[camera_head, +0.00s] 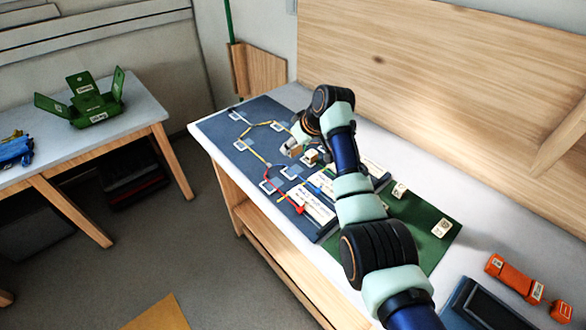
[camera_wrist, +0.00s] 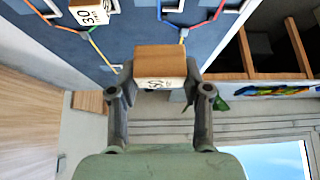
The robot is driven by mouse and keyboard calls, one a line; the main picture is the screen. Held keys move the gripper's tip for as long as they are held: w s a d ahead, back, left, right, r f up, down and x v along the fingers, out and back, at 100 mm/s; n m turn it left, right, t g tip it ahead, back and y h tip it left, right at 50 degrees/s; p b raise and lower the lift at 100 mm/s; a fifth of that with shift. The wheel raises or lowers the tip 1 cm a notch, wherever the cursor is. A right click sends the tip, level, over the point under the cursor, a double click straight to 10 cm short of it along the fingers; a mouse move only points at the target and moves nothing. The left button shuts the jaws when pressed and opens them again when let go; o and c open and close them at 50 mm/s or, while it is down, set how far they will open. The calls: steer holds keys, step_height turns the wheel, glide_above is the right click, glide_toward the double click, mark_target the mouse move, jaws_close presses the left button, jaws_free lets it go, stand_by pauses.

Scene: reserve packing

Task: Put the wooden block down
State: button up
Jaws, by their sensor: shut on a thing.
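The wooden block (camera_wrist: 161,62) is between the fingers of my gripper (camera_wrist: 160,84) in the wrist view. It has a plain brown face and a pale face with black print, partly hidden. My gripper is shut on it, over the blue mat (camera_head: 215,124). I cannot tell whether the block touches the mat. In the head view my gripper (camera_head: 297,143) is at the mat's far right part, partly hidden by my arm. A second pale block (camera_wrist: 88,12) marked 30 sits on the mat, apart from the held one, at the wrist view's upper left.
The mat carries coloured lines and white-framed slots (camera_head: 240,145). White printed cards (camera_head: 312,205) lie near its front. A green mat (camera_head: 425,225) with small pale tiles (camera_head: 442,228) is to the right. An orange tool (camera_head: 515,277) lies farther right. A wooden panel stands behind.

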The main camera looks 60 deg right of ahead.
mark_target(289, 168)
step_height(289, 168, down, 8)
steer(key=shift+f+b, duration=0.1)
steer(key=shift+b, duration=0.7)
steer(key=shift+f, duration=0.25)
steer(key=o, duration=0.9)
steer(key=shift+d, duration=0.1)
steer(key=shift+o, duration=0.4)
steer(key=shift+f, duration=0.1)
steer(key=shift+r, duration=0.4)
steer(key=p+v, duration=0.3)
steer(key=v, duration=0.9)
